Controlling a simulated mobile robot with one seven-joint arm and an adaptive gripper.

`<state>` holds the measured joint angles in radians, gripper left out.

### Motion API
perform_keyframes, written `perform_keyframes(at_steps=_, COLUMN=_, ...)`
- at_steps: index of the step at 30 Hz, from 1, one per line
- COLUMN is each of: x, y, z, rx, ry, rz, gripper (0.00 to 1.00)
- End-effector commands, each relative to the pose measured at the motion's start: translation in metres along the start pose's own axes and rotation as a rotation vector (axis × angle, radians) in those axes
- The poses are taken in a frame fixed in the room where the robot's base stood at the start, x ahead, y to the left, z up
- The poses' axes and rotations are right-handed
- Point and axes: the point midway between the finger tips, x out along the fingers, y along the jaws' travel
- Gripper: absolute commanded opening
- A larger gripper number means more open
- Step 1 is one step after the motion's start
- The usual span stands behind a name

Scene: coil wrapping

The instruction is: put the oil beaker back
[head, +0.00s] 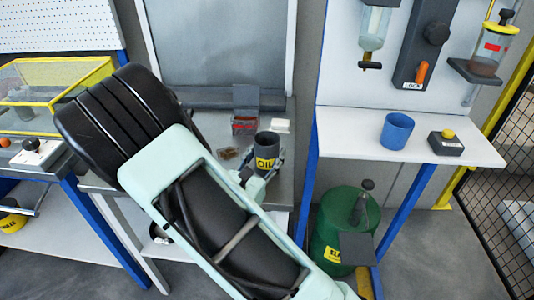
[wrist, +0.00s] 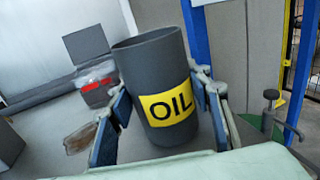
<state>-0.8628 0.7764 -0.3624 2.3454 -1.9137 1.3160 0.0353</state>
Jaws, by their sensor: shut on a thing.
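The oil beaker (head: 267,143) is a dark grey open cylinder with a yellow OIL label. It is at the right end of the grey bench in the head view and fills the middle of the wrist view (wrist: 150,62). My gripper (head: 262,168) is shut on it, with one finger on each side of its wall in the wrist view (wrist: 163,105). The beaker looks close to upright. I cannot tell whether its base touches the bench, as my gripper hides its lower part.
A small box with red contents (head: 243,125) and a brown piece (head: 228,153) lie left of the beaker. A white bench (head: 350,145) to the right holds a blue cup (head: 397,130) and a yellow-button box (head: 447,143). A green drum (head: 325,235) stands below. A gap separates the benches.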

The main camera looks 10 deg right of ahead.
Motion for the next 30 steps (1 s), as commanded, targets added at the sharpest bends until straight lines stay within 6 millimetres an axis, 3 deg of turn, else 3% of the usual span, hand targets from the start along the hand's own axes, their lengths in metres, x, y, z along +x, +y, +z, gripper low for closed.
perform_keyframes(at_steps=1, x=0.0, y=0.0, z=-0.003, rx=0.0, ry=-0.001, rz=0.0, gripper=0.13)
perform_keyframes(at_steps=2, x=0.0, y=0.0, z=-0.002, rx=0.0, ry=0.0, rz=0.0, gripper=0.48)
perform_keyframes(at_steps=6, x=0.0, y=0.0, z=-0.002, rx=0.0, ry=0.0, rz=0.0, gripper=0.63)
perform_keyframes(at_steps=17, x=0.0, y=0.0, z=0.004, rx=0.0, ry=0.0, rz=0.0, gripper=0.63)
perform_keyframes(at_steps=20, x=-0.013, y=0.001, z=0.002, rx=0.0, ry=0.001, rz=0.003, gripper=0.63)
perform_keyframes(at_steps=30, x=-0.086, y=0.002, z=0.002, rx=0.0, ry=0.001, rz=0.005, gripper=0.63)
